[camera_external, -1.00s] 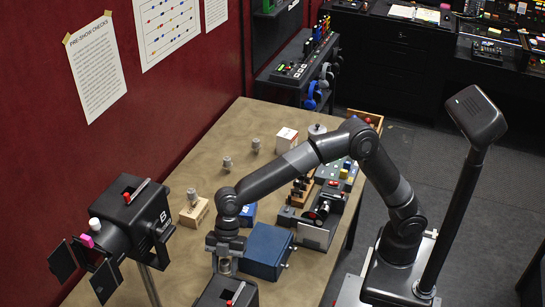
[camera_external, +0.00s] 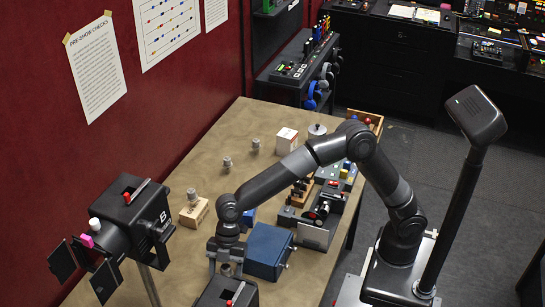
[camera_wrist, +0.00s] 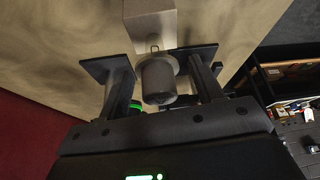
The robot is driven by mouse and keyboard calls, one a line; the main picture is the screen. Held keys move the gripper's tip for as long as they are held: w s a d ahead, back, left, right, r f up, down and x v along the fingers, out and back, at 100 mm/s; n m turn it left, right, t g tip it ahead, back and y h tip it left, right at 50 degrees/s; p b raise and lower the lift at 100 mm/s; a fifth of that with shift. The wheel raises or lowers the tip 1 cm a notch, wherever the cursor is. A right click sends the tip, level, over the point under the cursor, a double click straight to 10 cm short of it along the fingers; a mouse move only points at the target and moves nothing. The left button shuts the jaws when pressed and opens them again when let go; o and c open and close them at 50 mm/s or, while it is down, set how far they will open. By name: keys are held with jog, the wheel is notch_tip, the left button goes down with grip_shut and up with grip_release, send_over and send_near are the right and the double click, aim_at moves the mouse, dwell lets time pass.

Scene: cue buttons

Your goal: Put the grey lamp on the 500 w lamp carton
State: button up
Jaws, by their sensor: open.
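My gripper (camera_external: 226,262) is low over the near part of the table, left of the blue box; it is open. In the wrist view, a grey cylindrical lamp (camera_wrist: 157,84) is between the two fingers (camera_wrist: 152,62), with a pale block (camera_wrist: 150,28) against its far end. I cannot tell whether this block is a carton. Other small grey lamps stand on the table (camera_external: 227,162) (camera_external: 255,145). Another grey lamp (camera_external: 192,194) stands on a tan carton (camera_external: 195,213). A white carton with red marking (camera_external: 287,140) is further back. Carton labels are too small to read.
A blue box (camera_external: 268,250) stands close right of my gripper. A black stage light (camera_external: 135,225) is at the left, and another black housing (camera_external: 225,293) is in front. Devices and a wooden rack (camera_external: 300,188) line the right side. The table's far left is clear.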

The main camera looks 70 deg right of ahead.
jog(key=v, duration=1.2)
jog(key=shift+r, duration=0.2)
jog(key=s+d+r+m+t+h, duration=0.1)
jog(key=s+d+m, duration=0.2)
jog(key=d, duration=0.6)
jog(key=s+d+r+m+t+h, duration=0.1)
jog(key=s+d+r+m+t, duration=0.2)
jog(key=d, duration=0.5)
jog(key=s+d+m+h, duration=0.1)
jog(key=s+d+m, duration=0.25)
jog(key=d, duration=0.55)
jog(key=s+d+f+m+t+h, duration=0.1)
jog(key=s+d+f+m, duration=0.2)
jog(key=s+d+m, duration=0.2)
jog(key=s+d+f+m+t, duration=0.1)
jog(key=s+d+f+m, duration=0.2)
jog(key=s+d, duration=0.6)
jog(key=shift+d+f+m+h, duration=0.4)
jog(key=shift+d+m, duration=0.25)
jog(key=shift+m, duration=0.6)
